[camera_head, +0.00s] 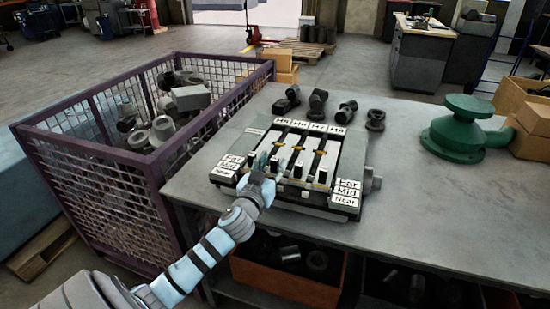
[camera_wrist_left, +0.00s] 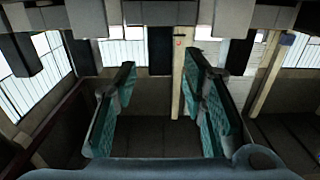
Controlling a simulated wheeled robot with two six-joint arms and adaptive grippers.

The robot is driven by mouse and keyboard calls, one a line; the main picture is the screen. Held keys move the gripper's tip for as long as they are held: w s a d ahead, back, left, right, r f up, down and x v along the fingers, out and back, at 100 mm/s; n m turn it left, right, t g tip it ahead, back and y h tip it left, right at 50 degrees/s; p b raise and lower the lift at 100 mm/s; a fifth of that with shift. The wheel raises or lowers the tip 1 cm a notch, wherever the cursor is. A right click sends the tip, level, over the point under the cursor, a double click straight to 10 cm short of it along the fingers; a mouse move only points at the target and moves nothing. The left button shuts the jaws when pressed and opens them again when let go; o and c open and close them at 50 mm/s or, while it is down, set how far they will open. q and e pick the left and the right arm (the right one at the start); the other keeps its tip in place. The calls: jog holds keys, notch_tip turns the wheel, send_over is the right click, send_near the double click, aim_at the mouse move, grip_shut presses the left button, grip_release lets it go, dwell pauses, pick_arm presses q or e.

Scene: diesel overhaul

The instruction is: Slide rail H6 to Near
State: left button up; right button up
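The rail fixture (camera_head: 330,210) sits on the grey bench with side-by-side rail slots. Labels along its back read about H5 to H8, small and blurred; the H6 label (camera_head: 299,125) is second from left. Plates reading Far, Mid and Near stand at the left (camera_head: 226,167) and right (camera_head: 345,192) front corners. Dark handles stand near the front of the slots; the H6 handle (camera_head: 275,165) seems to be among them. My left gripper (camera_head: 258,182) is at the fixture's front left, partly covering it. In the left wrist view its teal-padded fingers (camera_wrist_left: 160,110) are apart, with nothing clearly held.
A purple mesh crate (camera_head: 110,185) of metal parts stands left of the bench (camera_head: 420,220). Several dark fittings (camera_head: 318,103) lie behind the fixture. A green flanged part (camera_head: 465,130) and cardboard boxes (camera_head: 535,118) stand at right.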

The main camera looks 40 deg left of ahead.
pick_arm(q)
jog(key=shift+x, duration=1.3)
jog(key=shift+c, duration=0.5)
grip_shut()
jog(key=shift+d, duration=0.1)
